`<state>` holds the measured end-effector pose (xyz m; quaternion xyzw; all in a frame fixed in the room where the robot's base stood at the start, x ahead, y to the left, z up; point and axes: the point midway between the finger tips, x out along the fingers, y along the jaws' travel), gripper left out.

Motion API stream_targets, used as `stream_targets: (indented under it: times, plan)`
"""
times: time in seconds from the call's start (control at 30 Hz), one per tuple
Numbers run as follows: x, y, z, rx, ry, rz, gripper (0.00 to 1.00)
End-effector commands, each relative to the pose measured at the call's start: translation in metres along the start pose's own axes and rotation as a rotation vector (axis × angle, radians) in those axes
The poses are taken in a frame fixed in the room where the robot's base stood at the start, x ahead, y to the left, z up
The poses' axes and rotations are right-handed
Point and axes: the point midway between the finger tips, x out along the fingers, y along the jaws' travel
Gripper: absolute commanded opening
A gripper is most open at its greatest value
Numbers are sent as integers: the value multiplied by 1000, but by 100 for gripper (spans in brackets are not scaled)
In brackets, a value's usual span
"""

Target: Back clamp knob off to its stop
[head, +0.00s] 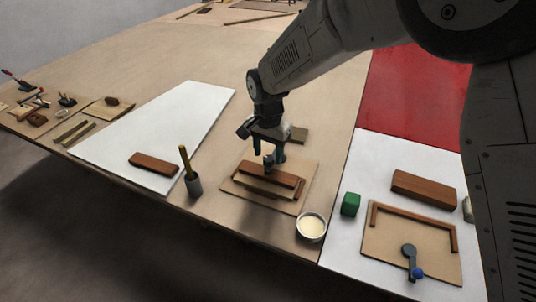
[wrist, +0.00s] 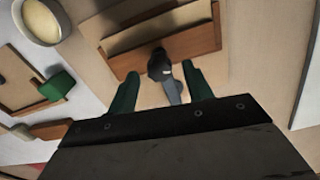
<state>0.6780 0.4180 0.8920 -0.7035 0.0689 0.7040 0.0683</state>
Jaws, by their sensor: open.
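The clamp sits against the brown wooden block (wrist: 185,45) of the fixture. In the head view, the clamp (head: 268,163) is partly hidden by my gripper. I cannot tell how far its knob is turned.
A bowl of pale stuff (head: 311,226) stands to the right of the fixture, a cup with a yellow-handled tool (head: 193,184) to its left. Further right are a green block (head: 350,204), a brown block (head: 423,188) and a board (head: 385,263) bearing a blue-ended lever (head: 410,258).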

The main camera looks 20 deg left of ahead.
Motion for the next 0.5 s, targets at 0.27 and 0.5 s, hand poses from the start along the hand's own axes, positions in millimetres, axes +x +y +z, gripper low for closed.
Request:
stream_targets:
  times: [0.27,0.5]
  plan:
    - [15,1,-1,1,0,0,50]
    - [15,1,-1,1,0,-1,31]
